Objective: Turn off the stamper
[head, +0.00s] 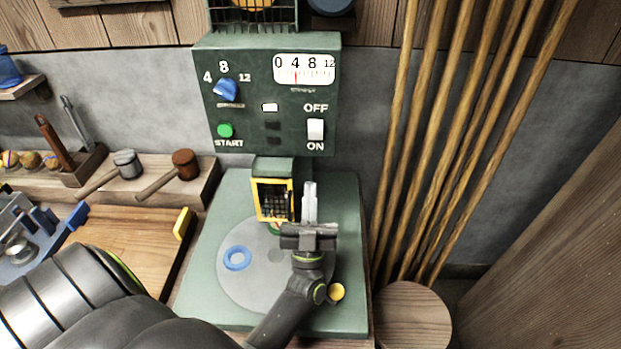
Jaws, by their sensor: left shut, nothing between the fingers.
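The stamper is a green machine with an upright control panel (252,125) above a green base (204,277). A white rocker switch (316,130) sits at the panel's right, between the words OFF above and ON below. I cannot tell for sure which way it is tipped. The panel also has a blue knob (226,90), a green START button (225,130) and a white dial (304,69). My left gripper (310,190) is shut and empty, in front of the machine and below the switch, apart from it. My right gripper is not in view.
A yellow-framed guard (273,200) stands over the round grey plate (230,289), which bears a blue ring (237,258). A yellow knob (336,292) is near my wrist. Tall wooden poles (440,140) lean at the right. Mallets (185,164) lie on a shelf at the left.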

